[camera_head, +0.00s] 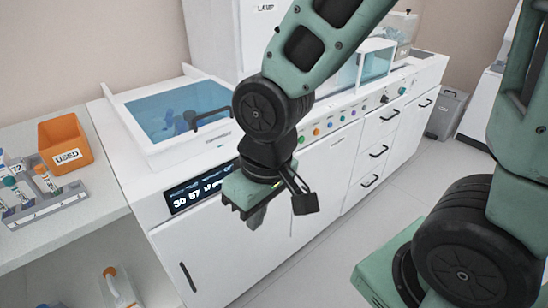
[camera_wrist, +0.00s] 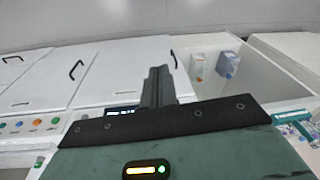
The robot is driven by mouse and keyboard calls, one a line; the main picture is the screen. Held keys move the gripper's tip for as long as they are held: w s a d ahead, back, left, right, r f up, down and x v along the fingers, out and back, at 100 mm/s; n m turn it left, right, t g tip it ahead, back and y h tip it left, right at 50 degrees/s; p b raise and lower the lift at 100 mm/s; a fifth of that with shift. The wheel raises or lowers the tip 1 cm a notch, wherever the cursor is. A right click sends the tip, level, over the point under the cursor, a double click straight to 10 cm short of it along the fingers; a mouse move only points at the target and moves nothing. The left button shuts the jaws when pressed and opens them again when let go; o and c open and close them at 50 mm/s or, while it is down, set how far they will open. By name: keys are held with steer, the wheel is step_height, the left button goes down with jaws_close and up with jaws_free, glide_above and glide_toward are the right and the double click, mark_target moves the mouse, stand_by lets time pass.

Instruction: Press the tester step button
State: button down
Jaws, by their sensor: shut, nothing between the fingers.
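A row of small coloured buttons (camera_head: 316,131) runs along the front panel of the white bench machine (camera_head: 150,180); the buttons also show at the left of the wrist view (camera_wrist: 35,123). Their labels are too small to read, so I cannot tell which one is the tester step button. My gripper (camera_head: 257,217) is shut and empty, in front of the machine's front, just right of the dark display. In the wrist view its closed fingers (camera_wrist: 158,84) point at the machine, and they and the gripper body hide part of the panel.
The dark display (camera_head: 195,190) shows lit digits. An orange bin marked USED (camera_head: 66,148) and a tube rack (camera_head: 45,200) stand on the left shelf. Cabinet doors lie below the buttons; a grey bin (camera_head: 446,115) stands at the right.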

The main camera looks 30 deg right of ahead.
steer(key=w+d+f+m+t+y, duration=0.1)
steer(key=w+d+f+m+t, duration=0.15)
steer(key=w+d+m, duration=0.4)
steer(key=w+d+f+m+t, duration=0.1)
steer(key=w+d+f+m, duration=0.35)
steer(key=w, duration=0.25)
steer(key=w+d+f+m+t+h, duration=0.1)
steer(key=w+d+m+t, duration=0.1)
steer(key=d+m, duration=0.3)
steer(key=w+d+f+m+t, duration=0.1)
steer(key=w+d+m+t, duration=0.1)
steer(key=d, duration=0.7)
steer(key=m+t, duration=0.1)
steer(key=m, duration=0.1)
steer(key=shift+d+m+h, duration=0.2)
steer(key=shift+m+h, duration=0.2)
steer(key=shift+f, duration=0.1)
steer(key=w+r+b+x, duration=0.1)
steer(key=b+x, duration=0.3)
steer(key=x, duration=0.8)
steer(key=shift+w+a+r, duration=0.15)
steer(key=shift+w+r, duration=0.1)
steer(key=shift+w, duration=0.4)
